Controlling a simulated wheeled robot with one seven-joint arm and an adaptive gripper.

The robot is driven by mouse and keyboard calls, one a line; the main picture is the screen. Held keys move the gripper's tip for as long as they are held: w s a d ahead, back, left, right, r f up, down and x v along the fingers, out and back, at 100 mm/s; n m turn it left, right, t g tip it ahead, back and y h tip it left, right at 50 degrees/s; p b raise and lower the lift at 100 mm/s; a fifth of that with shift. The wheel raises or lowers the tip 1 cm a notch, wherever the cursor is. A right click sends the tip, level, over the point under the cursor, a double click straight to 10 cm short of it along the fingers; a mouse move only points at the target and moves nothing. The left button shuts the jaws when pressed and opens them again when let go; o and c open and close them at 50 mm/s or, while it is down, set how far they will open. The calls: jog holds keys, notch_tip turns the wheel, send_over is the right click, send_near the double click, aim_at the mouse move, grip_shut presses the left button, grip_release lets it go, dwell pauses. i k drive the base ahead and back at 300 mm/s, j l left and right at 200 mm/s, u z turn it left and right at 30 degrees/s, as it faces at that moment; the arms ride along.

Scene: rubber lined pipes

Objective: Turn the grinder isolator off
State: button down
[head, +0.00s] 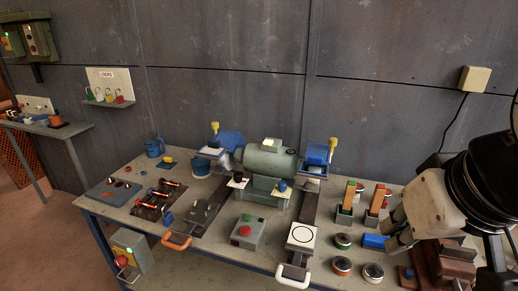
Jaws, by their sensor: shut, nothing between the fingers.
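A grey box (130,252) with a lit green lamp and a red knob or handle is mounted at the bench's front left, below the top; it looks like the grinder isolator, but no label is readable. The knob's exact position is too small to tell. The bench grinder (268,160), green-grey with blue wheel guards, stands at the back middle of the bench. My gripper (396,234) is at the right, shut and empty, near the blue block and far from the grey box. Part of it is hidden by my wrist.
A control box (247,232) with red and green buttons sits mid-bench. Orange (177,241) and white (293,275) handles stick out at the front edge. Tins (342,264), upright blocks and a brown vise (440,265) crowd the right. Floor at left front is clear.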

aim_at(121, 261)
jog(key=i+j+u, duration=0.1)
jog(key=u, duration=1.35)
jog(key=k+j+z, duration=0.1)
jog(key=j, duration=0.2)
